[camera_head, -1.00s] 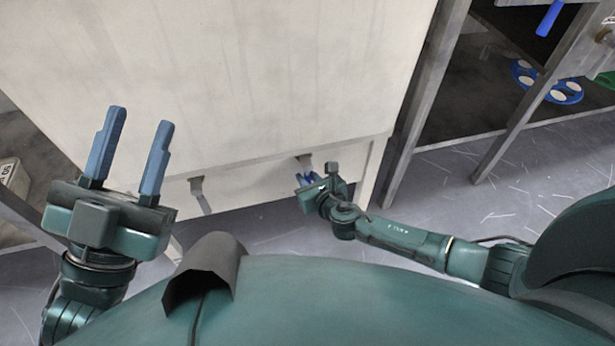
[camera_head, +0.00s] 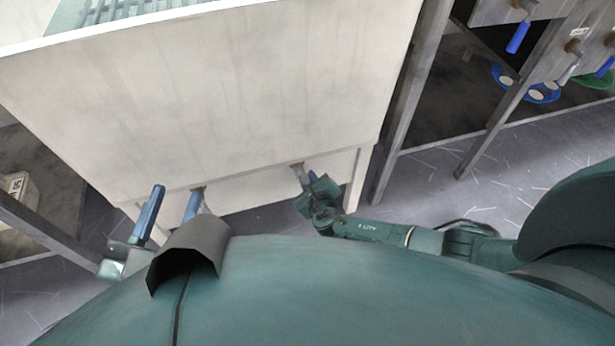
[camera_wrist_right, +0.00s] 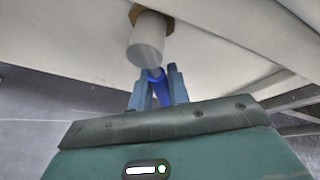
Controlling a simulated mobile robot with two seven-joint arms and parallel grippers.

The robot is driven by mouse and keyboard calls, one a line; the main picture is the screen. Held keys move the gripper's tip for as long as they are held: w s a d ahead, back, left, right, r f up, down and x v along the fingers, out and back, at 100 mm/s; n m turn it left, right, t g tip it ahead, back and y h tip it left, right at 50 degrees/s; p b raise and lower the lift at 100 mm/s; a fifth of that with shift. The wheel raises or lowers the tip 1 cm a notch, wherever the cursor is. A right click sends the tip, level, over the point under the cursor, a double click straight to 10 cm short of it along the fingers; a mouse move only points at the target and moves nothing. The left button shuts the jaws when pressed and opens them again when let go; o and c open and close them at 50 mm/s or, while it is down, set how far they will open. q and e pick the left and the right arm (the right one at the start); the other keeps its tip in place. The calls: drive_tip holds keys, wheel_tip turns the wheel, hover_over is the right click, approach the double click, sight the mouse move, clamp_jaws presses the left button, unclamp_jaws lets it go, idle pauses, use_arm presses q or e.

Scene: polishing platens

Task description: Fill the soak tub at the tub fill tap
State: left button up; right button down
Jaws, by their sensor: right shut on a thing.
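A large pale tub-like box (camera_head: 230,95), which I take for the soak tub, fills the middle of the head view. My right gripper (camera_head: 309,180) is at the right pipe. In the right wrist view, my right gripper (camera_wrist_right: 157,88) is shut on a blue lever (camera_wrist_right: 160,90), just below a pale pipe end (camera_wrist_right: 147,45) with a brass collar. My left gripper (camera_head: 171,204) is open and empty, its base partly hidden by my body.
A teal grating (camera_head: 120,10) shows at the top of the pale box. On the right, a metal frame carries taps with blue handles (camera_head: 518,37). Blue ring-shaped discs (camera_head: 540,92) lie behind it. A labelled container (camera_head: 18,188) stands at the far left. Bare floor shows at right.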

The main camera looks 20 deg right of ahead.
drive_tip(key=shift+w+r, duration=0.1)
drive_tip(key=shift+r, duration=0.05)
idle(0.3)
drive_tip(key=c, duration=1.3)
unclamp_jaws()
use_arm(q)
drive_tip(key=shift+s+a, duration=0.1)
